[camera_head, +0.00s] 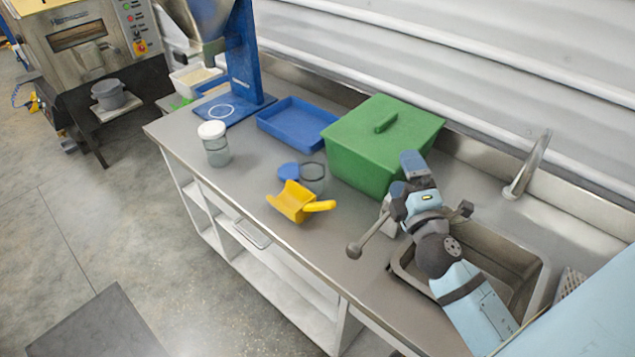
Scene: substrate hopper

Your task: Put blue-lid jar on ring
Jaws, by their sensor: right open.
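My left gripper is out of view.
A yellow scoop (293,203) lies just in front of the jar. A white-lid jar (214,147) stands near the front edge. A blue tray (292,124) and green lidded box (357,150) line the back. A sink (527,264) with a tap (531,166) is at right.

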